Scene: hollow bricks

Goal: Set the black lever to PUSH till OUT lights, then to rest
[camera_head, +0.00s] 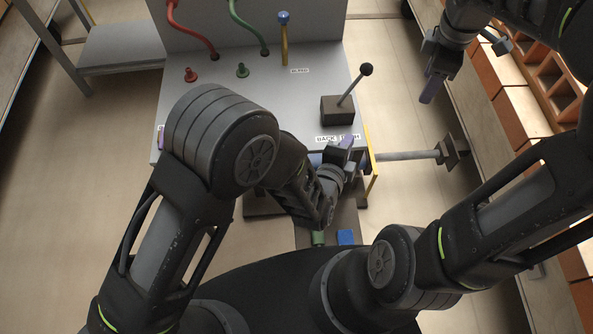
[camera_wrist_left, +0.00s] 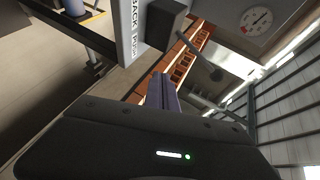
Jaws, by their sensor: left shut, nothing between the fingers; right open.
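The black lever (camera_head: 366,70) has a ball knob on a thin rod. It rises from a dark box (camera_head: 337,110) on the grey bench top and leans to the right. A label reading BACK and PUSH (camera_head: 337,138) lies in front of the box, partly covered by my left gripper. In the left wrist view the box (camera_wrist_left: 166,22) and the knob (camera_wrist_left: 217,74) show beyond the fingers. My left gripper (camera_head: 346,146) is shut and empty at the bench's front edge, apart from the lever. My right gripper (camera_head: 432,82) is open, off to the right. I cannot make out an OUT light.
A yellow lever with a blue top (camera_head: 284,38) stands at the back. A yellow plate (camera_head: 371,165) and a grey rod (camera_head: 410,156) jut out at right. A gauge (camera_wrist_left: 256,20) shows in the wrist view.

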